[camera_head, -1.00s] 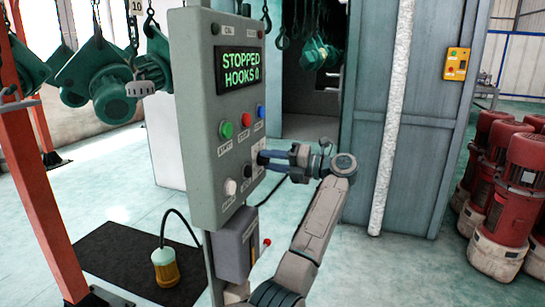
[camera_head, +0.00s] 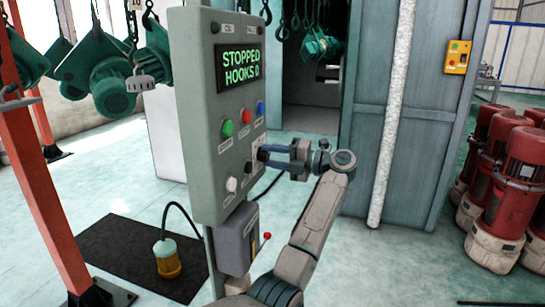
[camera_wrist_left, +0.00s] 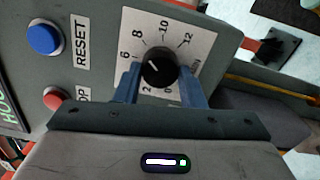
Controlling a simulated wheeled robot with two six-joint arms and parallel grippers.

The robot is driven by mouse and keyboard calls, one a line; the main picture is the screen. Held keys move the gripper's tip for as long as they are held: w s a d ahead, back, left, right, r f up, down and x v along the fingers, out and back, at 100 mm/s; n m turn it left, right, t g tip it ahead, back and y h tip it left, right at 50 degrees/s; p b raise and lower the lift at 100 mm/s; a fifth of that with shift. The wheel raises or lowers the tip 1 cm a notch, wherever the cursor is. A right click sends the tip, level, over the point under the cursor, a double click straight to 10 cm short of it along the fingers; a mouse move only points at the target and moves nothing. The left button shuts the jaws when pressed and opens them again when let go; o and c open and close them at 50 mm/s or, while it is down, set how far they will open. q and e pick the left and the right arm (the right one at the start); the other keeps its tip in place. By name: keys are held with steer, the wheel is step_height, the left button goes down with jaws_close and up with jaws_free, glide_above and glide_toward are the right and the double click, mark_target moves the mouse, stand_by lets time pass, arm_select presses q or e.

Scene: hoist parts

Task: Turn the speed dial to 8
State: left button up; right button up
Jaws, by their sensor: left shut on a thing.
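The speed dial is a black round knob (camera_wrist_left: 159,68) on a white scale plate (camera_wrist_left: 178,28) with numbers, seen in the left wrist view. Its short white mark points up-left, toward the stretch between 6 and 8. My left gripper (camera_wrist_left: 160,82) is shut on the knob, with one blue finger on each side. In the head view my left gripper (camera_head: 264,154) reaches the right part of the grey control panel (camera_head: 200,110) and its fingers partly hide the dial. The panel's screen (camera_head: 239,68) reads STOPPED, HOOKS 0. My right gripper is not in view.
A lever box (camera_head: 238,238) is below the panel. Red motors (camera_head: 500,205) stand at the right. Green hoists hang at the left.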

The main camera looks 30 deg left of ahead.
arm_select(q)
steer(key=o, duration=1)
steer(key=shift+w+d+f, duration=0.1)
steer(key=shift+d, duration=0.15)
steer(key=b+v, duration=0.2)
steer(key=v, duration=0.8)
steer(key=shift+b, duration=0.3)
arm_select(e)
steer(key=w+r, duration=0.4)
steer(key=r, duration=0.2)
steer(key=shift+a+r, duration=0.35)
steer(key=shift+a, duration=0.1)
arm_select(q)
steer(key=shift+w+d, duration=0.1)
